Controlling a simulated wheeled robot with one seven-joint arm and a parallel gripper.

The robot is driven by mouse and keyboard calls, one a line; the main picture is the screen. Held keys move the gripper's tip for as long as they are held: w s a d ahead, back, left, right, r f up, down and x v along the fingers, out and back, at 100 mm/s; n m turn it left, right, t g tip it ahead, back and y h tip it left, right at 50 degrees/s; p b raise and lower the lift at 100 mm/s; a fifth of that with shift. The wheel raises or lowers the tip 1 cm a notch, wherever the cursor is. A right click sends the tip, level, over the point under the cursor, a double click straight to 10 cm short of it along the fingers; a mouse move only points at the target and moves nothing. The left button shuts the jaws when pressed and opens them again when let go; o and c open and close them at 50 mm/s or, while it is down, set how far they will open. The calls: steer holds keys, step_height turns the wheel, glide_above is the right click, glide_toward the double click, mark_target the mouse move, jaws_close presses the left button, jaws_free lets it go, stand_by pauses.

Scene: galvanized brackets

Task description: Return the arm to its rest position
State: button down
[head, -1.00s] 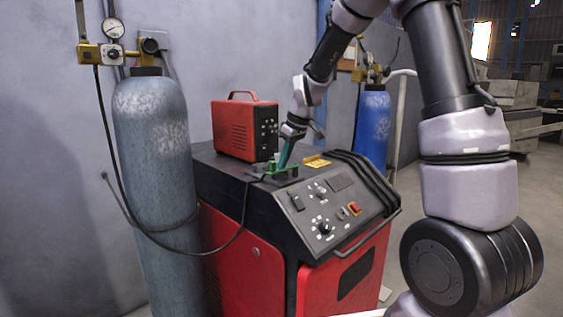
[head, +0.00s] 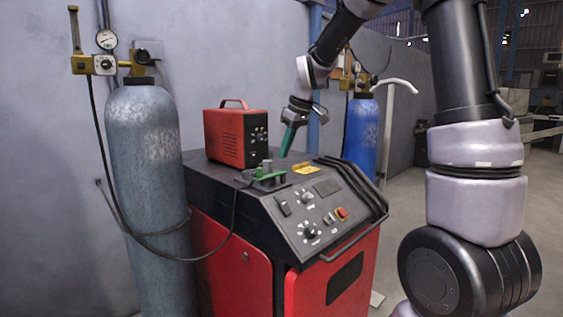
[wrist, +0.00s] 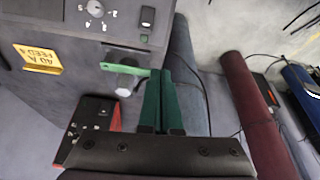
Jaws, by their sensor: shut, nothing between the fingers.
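My gripper (head: 284,154) is in the air just above the top of the red and black welding machine (head: 262,284). In the head view its teal fingers point down. In the wrist view the green fingers of my gripper (wrist: 162,84) lie together, shut, with nothing between them. My arm reaches in from the upper right, bent over the machine and not folded.
A small red box unit (head: 226,138) stands on the machine, beside a green bracket-like piece (head: 266,176) and a yellow plate (head: 305,169). A grey gas cylinder (head: 148,190) stands left, a blue cylinder (head: 361,138) behind. The floor at right is open.

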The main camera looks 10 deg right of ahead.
steer(key=s+d+r+m+t, duration=0.1)
steer(key=s+d+r+m, duration=0.25)
steer(key=s, duration=0.35)
steer(key=s+d+r+m+t, duration=0.1)
steer(key=s+d+r+m, duration=0.25)
steer(key=s+r, duration=0.2)
steer(key=s+d+m+t, duration=0.1)
steer(key=s+d+m, duration=0.1)
steer(key=s, duration=0.4)
steer(key=s+d+m+t+h, duration=0.1)
steer(key=s+d+m, duration=0.1)
steer(key=s+m, duration=0.2)
steer(key=s, duration=0.2)
steer(key=shift+s+d+f, duration=0.35)
stand_by(0.5)
